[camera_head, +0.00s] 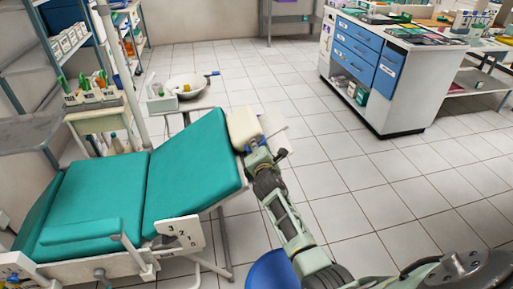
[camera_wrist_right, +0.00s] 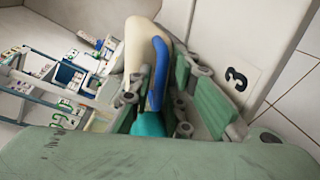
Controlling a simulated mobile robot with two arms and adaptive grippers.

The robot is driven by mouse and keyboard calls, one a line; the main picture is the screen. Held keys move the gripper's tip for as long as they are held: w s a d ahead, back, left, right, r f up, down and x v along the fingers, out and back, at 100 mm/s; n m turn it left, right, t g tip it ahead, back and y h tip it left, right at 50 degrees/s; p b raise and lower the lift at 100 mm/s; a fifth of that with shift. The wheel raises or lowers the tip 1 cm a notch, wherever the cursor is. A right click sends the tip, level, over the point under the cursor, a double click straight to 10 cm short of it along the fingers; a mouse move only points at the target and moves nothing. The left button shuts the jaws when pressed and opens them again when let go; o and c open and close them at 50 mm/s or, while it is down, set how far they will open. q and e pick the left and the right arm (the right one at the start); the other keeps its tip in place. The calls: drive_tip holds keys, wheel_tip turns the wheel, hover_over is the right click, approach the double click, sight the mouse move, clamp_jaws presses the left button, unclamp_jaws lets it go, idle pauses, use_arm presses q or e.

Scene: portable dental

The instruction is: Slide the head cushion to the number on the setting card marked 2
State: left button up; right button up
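The cream head cushion (camera_head: 243,128) is at the upper end of the teal reclining chair (camera_head: 195,165). My right gripper (camera_head: 258,147) is at the cushion's near right side. In the right wrist view the cushion (camera_wrist_right: 142,42) has a blue handle (camera_wrist_right: 158,75) between my right gripper's fingers (camera_wrist_right: 157,85). The fingers look apart around the handle; contact is unclear. No card marked 2 by the cushion shows. A numbered card (camera_head: 182,234) hangs on the chair's side. My left gripper is not in view.
A white basin (camera_head: 187,84) stands behind the chair, beside a cart with bottles (camera_head: 92,95). A white cabinet with blue drawers (camera_head: 357,50) is at the back right. A blue round object (camera_head: 270,272) is under my right arm. The tiled floor on the right is clear.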

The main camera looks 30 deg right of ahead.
clamp_jaws()
idle(0.3)
drive_tip(key=d+r+p, duration=0.1)
drive_tip(key=d+p, duration=0.1)
drive_tip(key=s+d+r+p, duration=0.1)
drive_tip(key=d+r, duration=0.1)
drive_tip(key=shift+p, duration=0.35)
drive_tip(key=shift+d+f, duration=0.1)
drive_tip(key=shift+d, duration=0.1)
unclamp_jaws()
